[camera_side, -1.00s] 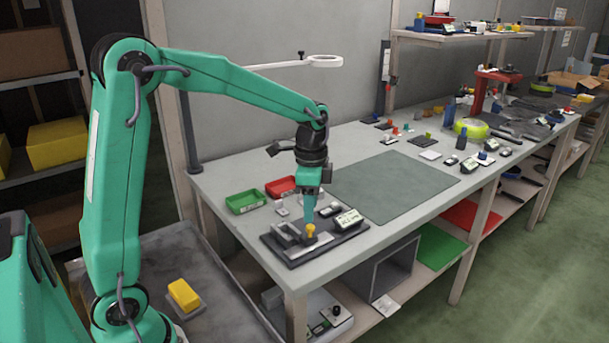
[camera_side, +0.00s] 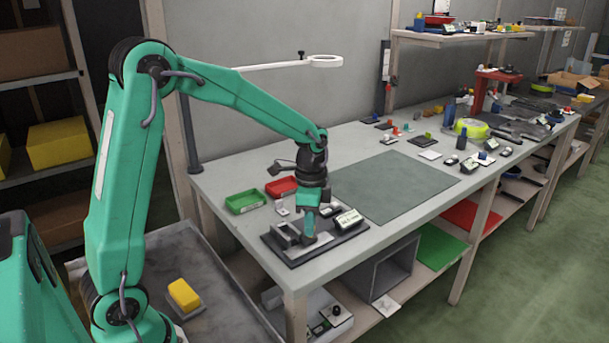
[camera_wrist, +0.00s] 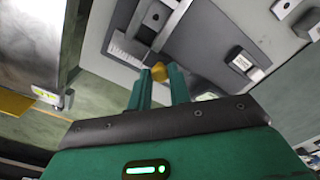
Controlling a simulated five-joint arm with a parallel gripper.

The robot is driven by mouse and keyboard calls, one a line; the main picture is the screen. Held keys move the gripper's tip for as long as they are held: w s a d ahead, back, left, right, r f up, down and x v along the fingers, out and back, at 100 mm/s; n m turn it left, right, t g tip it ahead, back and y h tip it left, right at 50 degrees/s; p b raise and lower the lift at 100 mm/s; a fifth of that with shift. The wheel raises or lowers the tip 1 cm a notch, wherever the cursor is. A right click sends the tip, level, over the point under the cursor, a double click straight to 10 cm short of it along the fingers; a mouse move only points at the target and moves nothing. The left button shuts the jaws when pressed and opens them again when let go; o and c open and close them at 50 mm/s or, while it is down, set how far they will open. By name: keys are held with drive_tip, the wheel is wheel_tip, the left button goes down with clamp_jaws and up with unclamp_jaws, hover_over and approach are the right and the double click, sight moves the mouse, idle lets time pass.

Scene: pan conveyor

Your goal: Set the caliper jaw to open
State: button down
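The caliper fixture is a dark base plate (camera_side: 350,236) at the near left of the bench, with grey metal parts on it. A yellow knob (camera_wrist: 159,72) sits between the tips of my gripper (camera_wrist: 160,80) in the wrist view. The two green fingers are apart, with the knob filling most of the gap at their tips; I cannot tell whether they press on it. In the side view my gripper (camera_side: 308,240) is tilted down onto the fixture and hides the knob. A pale scale strip (camera_wrist: 125,47) lies left of the knob in the wrist view.
Green (camera_side: 246,201) and red (camera_side: 281,187) trays stand behind the fixture. A small display box (camera_side: 349,218) is on its right end. A dark green mat (camera_side: 395,187) lies clear to the right. A magnifier ring (camera_side: 326,61) hangs above the bench.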

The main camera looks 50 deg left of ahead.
drive_tip(key=shift+w, duration=0.15)
drive_tip(key=shift+w+r, duration=0.1)
drive_tip(key=shift+w, duration=1.85)
drive_tip(key=c, duration=1.3)
unclamp_jaws()
wheel_tip(320, 180, up, 8)
drive_tip(key=shift+s, duration=0.1)
